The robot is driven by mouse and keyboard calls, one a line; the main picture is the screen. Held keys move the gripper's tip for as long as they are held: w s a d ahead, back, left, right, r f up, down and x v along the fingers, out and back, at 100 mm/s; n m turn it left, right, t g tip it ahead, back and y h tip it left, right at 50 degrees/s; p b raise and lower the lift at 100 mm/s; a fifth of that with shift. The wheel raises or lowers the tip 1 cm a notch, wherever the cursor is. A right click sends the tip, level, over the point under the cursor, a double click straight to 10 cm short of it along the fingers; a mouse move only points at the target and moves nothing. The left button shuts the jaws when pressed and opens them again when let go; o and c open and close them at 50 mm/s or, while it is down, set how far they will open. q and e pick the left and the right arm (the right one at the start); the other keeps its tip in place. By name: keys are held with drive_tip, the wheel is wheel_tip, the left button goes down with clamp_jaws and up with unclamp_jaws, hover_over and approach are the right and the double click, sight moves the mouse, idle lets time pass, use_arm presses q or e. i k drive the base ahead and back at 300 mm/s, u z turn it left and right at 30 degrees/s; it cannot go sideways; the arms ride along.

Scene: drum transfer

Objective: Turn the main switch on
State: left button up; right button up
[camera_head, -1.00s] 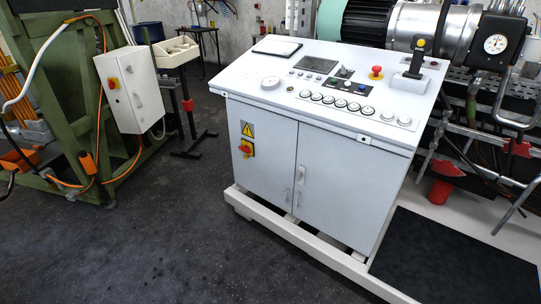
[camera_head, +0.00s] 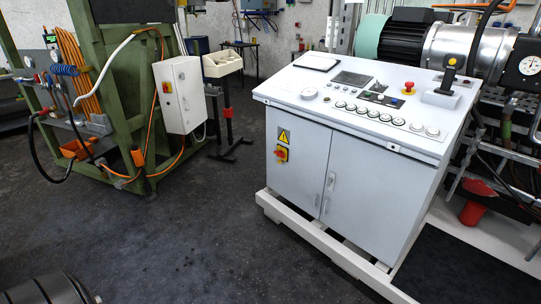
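A red rotary switch on a yellow plate (camera_head: 281,153) is on the front of the white control cabinet (camera_head: 297,184), below a yellow warning sign (camera_head: 284,136). Its exact turn position is too small to tell. Another small red and yellow switch (camera_head: 167,87) is on the white box (camera_head: 183,104) fixed to the green frame at the left. Neither of my grippers shows in the head view, and nothing touches either switch.
The dark floor (camera_head: 215,220) before the cabinet is clear. A pale low plinth (camera_head: 315,235) juts out under the cabinet. The green frame (camera_head: 128,110) with hoses stands left. A dark ribbed rounded object (camera_head: 45,291) is cut off at the bottom left. A black mat (camera_head: 465,268) lies right.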

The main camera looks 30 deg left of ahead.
sight(281, 154)
drive_tip(key=u, duration=0.8)
drive_tip(key=i, duration=0.8)
drive_tip(key=u, duration=1.05)
drive_tip(key=i, duration=2.15)
drive_tip(key=z, duration=1.45)
drive_tip(key=i, duration=0.75)
drive_tip(key=z, duration=0.75)
